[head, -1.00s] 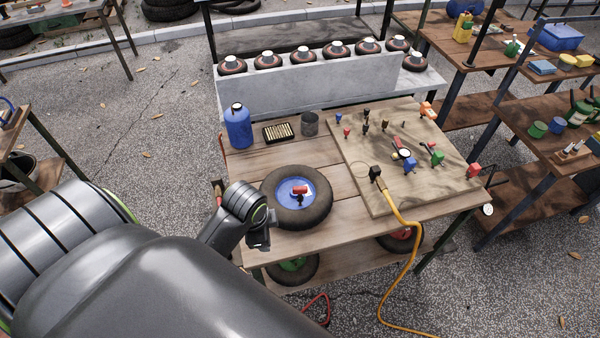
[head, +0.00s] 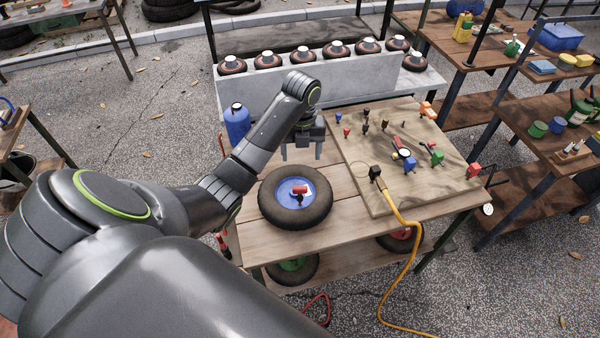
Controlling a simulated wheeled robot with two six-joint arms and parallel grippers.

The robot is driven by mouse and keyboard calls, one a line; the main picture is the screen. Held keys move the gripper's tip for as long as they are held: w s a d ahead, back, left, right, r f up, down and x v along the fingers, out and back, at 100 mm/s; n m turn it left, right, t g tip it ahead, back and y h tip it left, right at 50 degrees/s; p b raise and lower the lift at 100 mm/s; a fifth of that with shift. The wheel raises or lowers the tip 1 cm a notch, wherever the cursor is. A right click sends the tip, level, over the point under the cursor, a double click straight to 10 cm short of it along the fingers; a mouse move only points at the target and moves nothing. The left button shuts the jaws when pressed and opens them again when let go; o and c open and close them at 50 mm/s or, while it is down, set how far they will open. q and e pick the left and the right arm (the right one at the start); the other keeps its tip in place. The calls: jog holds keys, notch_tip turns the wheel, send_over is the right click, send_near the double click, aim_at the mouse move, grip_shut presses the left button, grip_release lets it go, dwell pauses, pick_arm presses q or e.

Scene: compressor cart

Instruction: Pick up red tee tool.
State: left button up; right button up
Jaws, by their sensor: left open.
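A red-handled tee tool (head: 300,190) stands in the blue hub of a small black wheel (head: 267,205), which lies flat on the wooden cart table. Its red handle is on top and a dark shank shows below it. My left gripper (head: 301,157) is open and empty, with its fingers pointing down. In the picture it is just above and behind the wheel, apart from the tool. My right gripper is not in view.
A blue bottle (head: 237,123) stands left of my left arm. A pegboard (head: 360,185) with several small tools and fittings covers the table's right side, with a yellow hose (head: 410,262) running off it. A grey ledge with several wheels (head: 336,50) is behind.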

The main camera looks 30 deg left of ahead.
aim_at(300, 187)
pick_arm(q)
notch_tip(300, 187, down, 12)
jog(key=b, duration=1.2)
jog(key=shift+f, duration=0.1)
jog(key=shift+s+f+p, duration=0.15)
jog(key=shift+f+p, duration=0.1)
jog(key=shift+f, duration=1.05)
jog(key=shift+s+f+p, duration=0.1)
jog(key=shift+f+p, duration=0.1)
jog(key=shift+f, duration=1.05)
jog(key=c, duration=1.1)
jog(key=shift+r, duration=0.1)
